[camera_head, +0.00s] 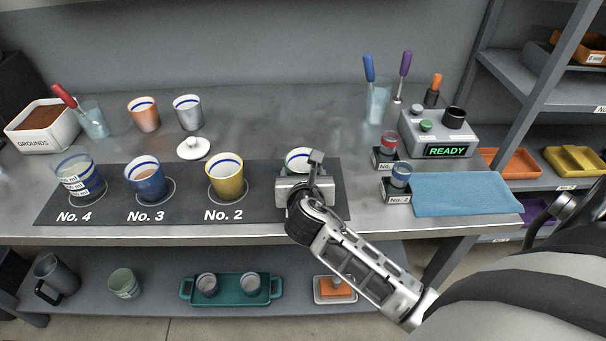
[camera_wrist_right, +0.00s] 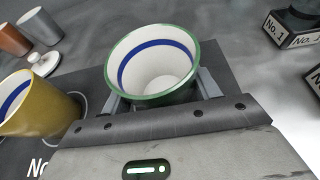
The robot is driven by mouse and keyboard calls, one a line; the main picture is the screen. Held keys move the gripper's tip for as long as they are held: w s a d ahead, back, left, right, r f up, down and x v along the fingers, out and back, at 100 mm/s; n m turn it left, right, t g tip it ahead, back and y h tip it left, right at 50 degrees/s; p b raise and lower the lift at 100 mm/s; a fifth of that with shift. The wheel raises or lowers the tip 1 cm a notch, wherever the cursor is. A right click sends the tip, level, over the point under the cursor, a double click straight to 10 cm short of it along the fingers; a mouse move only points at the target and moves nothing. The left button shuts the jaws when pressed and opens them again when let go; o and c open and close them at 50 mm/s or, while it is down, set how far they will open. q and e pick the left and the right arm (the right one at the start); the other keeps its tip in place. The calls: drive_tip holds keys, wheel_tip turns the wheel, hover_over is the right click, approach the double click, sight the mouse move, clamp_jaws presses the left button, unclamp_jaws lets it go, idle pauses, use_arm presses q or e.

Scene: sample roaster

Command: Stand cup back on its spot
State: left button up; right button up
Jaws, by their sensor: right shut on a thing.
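A cup with a green rim, white inside and a blue inner band (camera_wrist_right: 155,65) is between the fingers of my right gripper (camera_head: 302,180). In the head view only its upper part (camera_head: 298,158) shows behind the gripper. It looks upright, at the right end of the dark mat (camera_head: 325,205), in line with the other cups. The gripper hides its base, so I cannot tell whether it touches the mat. The label and spot there are also hidden. My right gripper is shut on this cup. My left gripper is not in view.
A yellow cup (camera_head: 226,177) stands left of the gripper at No. 2, a blue cup (camera_head: 146,178) at No. 3, a glass (camera_head: 78,175) at No. 4. A white lid (camera_head: 193,148) lies behind. Two labelled jars (camera_head: 386,145) and a blue cloth (camera_head: 465,194) are right.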

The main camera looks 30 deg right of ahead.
drive_tip(key=o, duration=1.2)
drive_tip(key=shift+f, duration=0.1)
drive_tip(key=shift+s+a+r, duration=0.15)
drive_tip(key=shift+s+r, duration=0.05)
drive_tip(key=shift+r, duration=0.05)
drive_tip(key=p+v, duration=0.1)
drive_tip(key=v, duration=1)
drive_tip(key=shift+s+a+r, duration=0.1)
drive_tip(key=shift+s, duration=0.1)
